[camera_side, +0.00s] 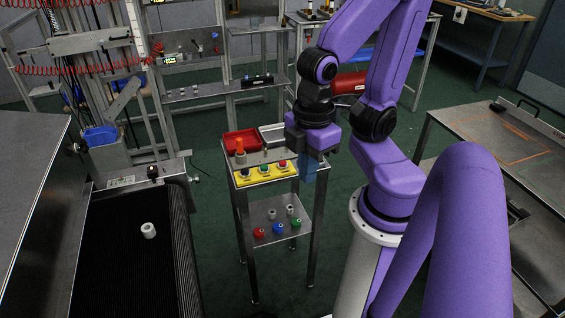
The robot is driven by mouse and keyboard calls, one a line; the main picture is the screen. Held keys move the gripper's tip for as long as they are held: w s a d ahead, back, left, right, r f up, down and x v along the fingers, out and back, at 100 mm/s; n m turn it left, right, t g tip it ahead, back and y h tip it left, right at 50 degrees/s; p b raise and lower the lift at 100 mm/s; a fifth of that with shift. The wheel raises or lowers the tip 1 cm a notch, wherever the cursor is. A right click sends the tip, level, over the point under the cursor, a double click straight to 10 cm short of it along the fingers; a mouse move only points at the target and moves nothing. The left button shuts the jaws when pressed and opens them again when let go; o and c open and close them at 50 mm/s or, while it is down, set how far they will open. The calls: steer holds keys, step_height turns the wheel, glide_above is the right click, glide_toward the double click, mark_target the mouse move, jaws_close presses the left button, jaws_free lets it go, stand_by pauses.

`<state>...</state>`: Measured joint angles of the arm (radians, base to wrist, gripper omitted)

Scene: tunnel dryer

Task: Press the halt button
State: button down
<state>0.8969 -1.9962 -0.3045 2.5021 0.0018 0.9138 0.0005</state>
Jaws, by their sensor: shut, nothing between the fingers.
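A yellow button panel (256,178) lies on top of a small metal stand. It carries a few round buttons in a row. The one at the right end is a red button (282,163). No label is readable, so I cannot tell from lettering which is the halt button. My gripper (309,159) points down just right of the panel, near the stand's right edge and apart from the red button. Its fingers are small and dark here, and it is shut with nothing held.
A red tray (241,141) with an orange-topped object (240,147) stands behind the panel. The lower shelf (262,214) holds several small coloured pieces. A metal table (500,160) stands right.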

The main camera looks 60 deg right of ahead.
stand_by(0.9)
steer(key=w+d+f+m+y, duration=0.3)
steer(key=w+m, duration=0.6)
steer(key=m, duration=0.6)
steer(key=w+d+f+m+y, duration=0.2)
steer(key=w+d+m+y, duration=0.15)
steer(key=w+m, duration=0.8)
steer(key=m+t+h, duration=0.4)
steer(key=m+t, duration=0.4)
steer(key=m, duration=1.9)
glide_above(283, 164)
steer(key=d, duration=0.1)
step_height(283, 164, down, 6)
steer(key=shift+s+d+r, duration=0.1)
steer(key=shift+s+d, duration=0.05)
steer(key=shift+s, duration=0.05)
steer(key=shift+f, duration=4.4)
